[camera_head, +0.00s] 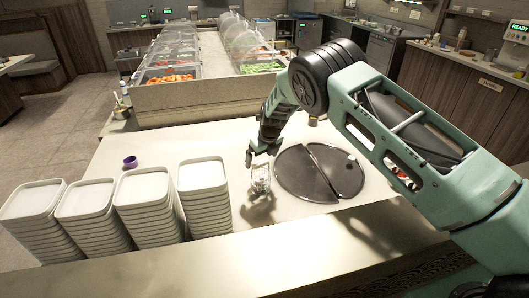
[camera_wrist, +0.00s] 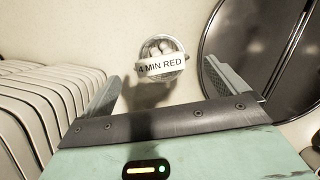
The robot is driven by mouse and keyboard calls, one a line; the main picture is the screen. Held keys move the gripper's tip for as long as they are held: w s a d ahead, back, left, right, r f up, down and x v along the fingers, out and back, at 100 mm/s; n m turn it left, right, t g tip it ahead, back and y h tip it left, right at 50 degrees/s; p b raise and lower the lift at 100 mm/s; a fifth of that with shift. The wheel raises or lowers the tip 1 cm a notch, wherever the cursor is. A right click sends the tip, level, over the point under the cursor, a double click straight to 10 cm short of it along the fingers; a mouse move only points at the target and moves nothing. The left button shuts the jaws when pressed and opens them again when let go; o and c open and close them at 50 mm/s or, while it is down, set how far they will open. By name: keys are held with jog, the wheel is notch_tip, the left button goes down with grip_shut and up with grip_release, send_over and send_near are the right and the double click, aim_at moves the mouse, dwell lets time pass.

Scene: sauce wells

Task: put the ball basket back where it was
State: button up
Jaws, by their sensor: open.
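The ball basket (camera_head: 260,183) is a small wire basket on the pale counter, just left of the dark round plate. In the wrist view the basket (camera_wrist: 161,47) shows from above, with pale balls inside and a white label reading "4 MIN RED" (camera_wrist: 160,66). My gripper (camera_head: 263,156) is above the basket, pointing down. In the wrist view its fingers (camera_wrist: 163,72) are spread wide, with the basket beyond the tips and roughly centred between them. No contact shows. The basket's base is hidden.
The dark round plate (camera_head: 299,177), split in two, lies flat right of the basket. Several stacks of white trays (camera_head: 204,176) stand to the left. A small purple cup (camera_head: 130,162) is behind them. Food bins (camera_head: 169,76) stand at the back. Bare counter lies behind the gripper.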

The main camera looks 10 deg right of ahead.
jog(key=b+v, duration=0.1)
jog(key=v, duration=0.2)
jog(key=shift+s+r, duration=0.1)
jog(key=shift+r, duration=0.25)
jog(key=shift+s+d+r, duration=0.15)
jog(key=shift+r, duration=0.25)
jog(key=shift+c, duration=1.2)
jog(key=w+d+f+n+t+h+p, duration=0.2)
jog(key=d+f+n+t+h+p, duration=0.15)
jog(key=d+f+n, duration=0.45)
jog(key=n+t+y+p, duration=0.9)
jog(key=n+t+p, duration=0.1)
jog(key=n, duration=1.8)
send_near(262, 164)
jog(key=b+x, duration=0.3)
jog(key=x, duration=0.1)
jog(key=b+x, duration=0.3)
jog(key=x, duration=0.2)
jog(key=shift+f, duration=0.25)
jog(key=shift+w+a+r, duration=0.1)
jog(key=shift+w, duration=0.2)
jog(key=c, duration=1.8)
jog(key=shift+o, duration=0.2)
jog(key=shift+r, duration=0.2)
